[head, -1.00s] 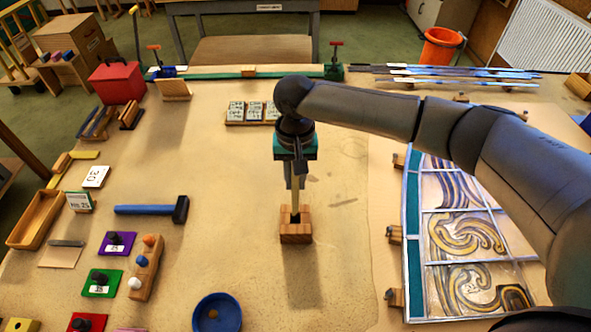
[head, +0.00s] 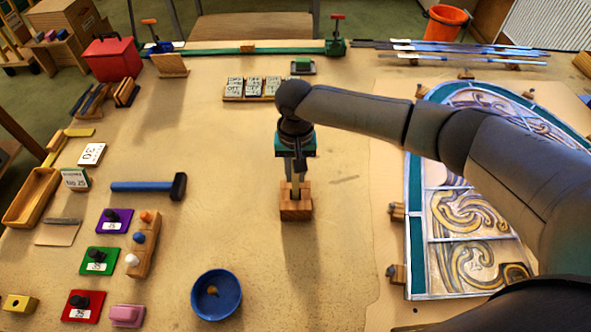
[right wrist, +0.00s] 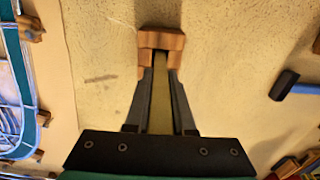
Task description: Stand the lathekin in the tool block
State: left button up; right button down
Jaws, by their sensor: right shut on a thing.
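The lathekin (right wrist: 160,95) is a flat olive-tan strip between the fingers of my right gripper (right wrist: 160,84). My right gripper (head: 295,176) is shut on it and points straight down over the tool block. The tool block (head: 296,209) is a small brown wooden block on the bench, and it shows in the right wrist view (right wrist: 160,40). The lathekin's lower end is at the slot of the block and looks upright. How deep it sits is hidden by the fingers and the block. My left gripper is not in view.
The leaded panel (head: 421,250) lies to the right of the block, under my right arm. A blue bowl (head: 217,295) stands front left of the block. A blue-handled hammer (head: 145,187) lies to the left. The bench around the block is clear.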

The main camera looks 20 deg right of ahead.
jog(key=c, duration=0.7)
grip_release()
notch_tip(320, 180, up, 15)
jog(key=shift+r, duration=0.1)
jog(key=shift+s, duration=0.1)
